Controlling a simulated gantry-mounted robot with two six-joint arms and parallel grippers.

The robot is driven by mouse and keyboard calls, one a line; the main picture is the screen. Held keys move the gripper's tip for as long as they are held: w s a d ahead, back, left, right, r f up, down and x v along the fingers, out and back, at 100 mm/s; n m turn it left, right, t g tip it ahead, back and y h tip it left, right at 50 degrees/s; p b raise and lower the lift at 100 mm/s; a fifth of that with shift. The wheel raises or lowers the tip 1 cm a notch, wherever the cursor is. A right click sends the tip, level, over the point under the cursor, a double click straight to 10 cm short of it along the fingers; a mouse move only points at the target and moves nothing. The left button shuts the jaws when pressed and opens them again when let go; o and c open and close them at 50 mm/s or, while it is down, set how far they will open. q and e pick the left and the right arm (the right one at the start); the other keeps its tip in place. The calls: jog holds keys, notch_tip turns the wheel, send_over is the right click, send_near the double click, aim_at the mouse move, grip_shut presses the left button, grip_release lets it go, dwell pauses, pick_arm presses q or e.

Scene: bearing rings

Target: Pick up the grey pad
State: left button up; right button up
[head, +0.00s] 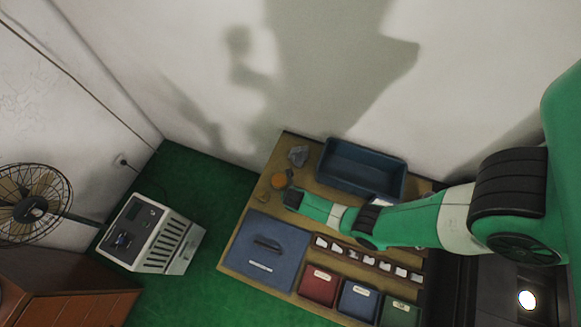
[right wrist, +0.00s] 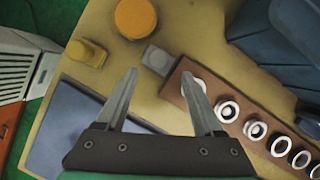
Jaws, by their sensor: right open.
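The grey pad (right wrist: 157,59) is a small flat grey square in the right wrist view. It lies on the tan table top by the end of the brown ring rack. My right gripper (right wrist: 159,75) is open and empty, with its two fingertips just short of the pad in the picture and on either side of it. The height gap between tips and pad is hard to judge. In the head view my right gripper (head: 290,199) is over the table's left part, and I cannot make out the pad there. My left gripper is in neither view.
The brown rack (right wrist: 212,105) holds several black and white rings. An orange disc (right wrist: 135,18) and a yellow block (right wrist: 88,53) lie close by. A blue mat (head: 262,252), a blue bin (head: 361,168) and small coloured bins (head: 319,285) are around.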

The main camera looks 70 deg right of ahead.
jog(key=b+x, duration=0.5)
jog(key=shift+w+d, duration=0.2)
jog(key=shift+w, duration=0.05)
jog(key=shift+r, duration=0.15)
grip_shut()
